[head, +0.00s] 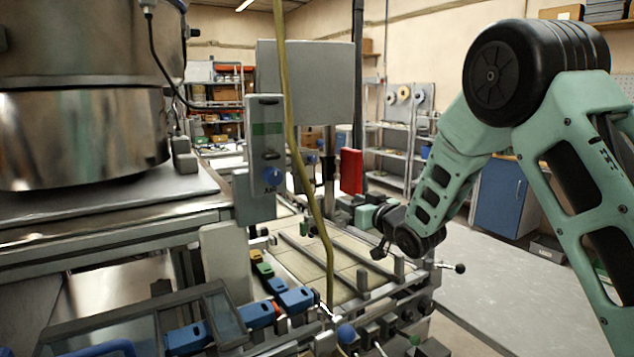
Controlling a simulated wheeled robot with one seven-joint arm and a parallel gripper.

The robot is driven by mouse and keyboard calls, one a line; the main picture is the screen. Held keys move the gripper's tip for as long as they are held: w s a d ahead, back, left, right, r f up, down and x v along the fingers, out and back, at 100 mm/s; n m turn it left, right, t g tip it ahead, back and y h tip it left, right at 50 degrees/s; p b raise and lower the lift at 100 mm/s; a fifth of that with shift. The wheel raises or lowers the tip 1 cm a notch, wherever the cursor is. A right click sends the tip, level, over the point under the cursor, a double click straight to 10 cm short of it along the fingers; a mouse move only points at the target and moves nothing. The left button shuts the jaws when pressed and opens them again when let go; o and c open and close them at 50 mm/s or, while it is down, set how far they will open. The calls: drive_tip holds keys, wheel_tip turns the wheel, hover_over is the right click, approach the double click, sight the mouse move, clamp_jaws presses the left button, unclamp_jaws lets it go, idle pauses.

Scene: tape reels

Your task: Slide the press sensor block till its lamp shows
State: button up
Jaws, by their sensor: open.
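My green arm reaches in from the right, and its dark wrist ends in my gripper (350,205), over the far right part of the slatted bed. The gripper is open; its fingers are small and partly lost against the frame behind. A red upright panel (351,171) stands just behind it. I cannot tell whether it touches. Several small coloured blocks sit in a row along the bed's left side, among them a blue block (295,299) and a green block (264,270). I cannot tell which thing is the sensor block, and I make out no lit lamp.
A grey control panel with a blue knob (272,175) stands left of the bed. A yellowish cable (290,110) hangs down in front. A large metal drum (80,130) fills the upper left.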

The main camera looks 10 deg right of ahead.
sight(314, 182)
drive_tip(key=p+x, duration=0.2)
drive_tip(key=x, duration=0.6)
drive_tip(key=p+x, duration=0.3)
drive_tip(key=x, duration=0.6)
drive_tip(key=shift+w+r+p, duration=0.1)
drive_tip(key=shift+r+p, duration=0.15)
drive_tip(key=shift+p, duration=0.05)
drive_tip(key=shift+w, duration=0.2)
